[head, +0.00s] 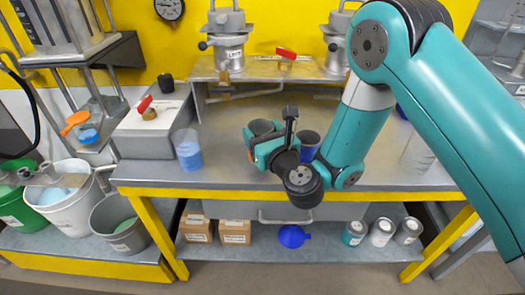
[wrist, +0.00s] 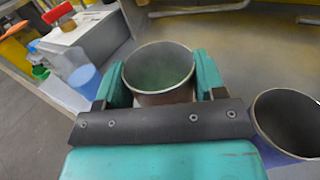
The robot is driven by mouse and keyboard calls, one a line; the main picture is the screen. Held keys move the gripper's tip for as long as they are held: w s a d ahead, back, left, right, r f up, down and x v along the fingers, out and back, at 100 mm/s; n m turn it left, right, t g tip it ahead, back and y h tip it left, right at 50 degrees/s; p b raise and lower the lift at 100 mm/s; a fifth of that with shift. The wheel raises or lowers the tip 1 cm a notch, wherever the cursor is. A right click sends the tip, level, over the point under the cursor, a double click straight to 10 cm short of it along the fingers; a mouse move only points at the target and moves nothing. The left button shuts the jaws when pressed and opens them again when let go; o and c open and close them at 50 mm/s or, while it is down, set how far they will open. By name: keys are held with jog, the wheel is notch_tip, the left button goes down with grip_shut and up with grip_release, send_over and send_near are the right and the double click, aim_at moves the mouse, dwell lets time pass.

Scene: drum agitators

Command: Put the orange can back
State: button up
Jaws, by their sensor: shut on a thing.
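My gripper (head: 272,148) is above the front middle of the workbench in the head view. It is shut on an open-topped can (wrist: 158,68), which stands between its teal fingers in the wrist view. The can's inside looks grey-green. In the head view its dark open top (head: 262,127) shows behind the gripper, with a small orange patch below; most of its side is hidden. I cannot tell whether its base touches the bench. A blue can (head: 308,144) stands close to the right of the gripper, and also shows in the wrist view (wrist: 285,125).
The grey workbench (head: 225,175) has a clear left middle. A clear beaker with blue liquid (head: 188,152) stands at left. A raised shelf (head: 205,72) with metal vessels (head: 228,52) and a red-handled valve (head: 286,58) runs along the back.

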jog(key=shift+f+b, duration=0.65)
jog(key=shift+f, duration=1.05)
jog(key=shift+f, duration=0.15)
jog(key=o, duration=1.3)
jog(key=shift+c, duration=0.2)
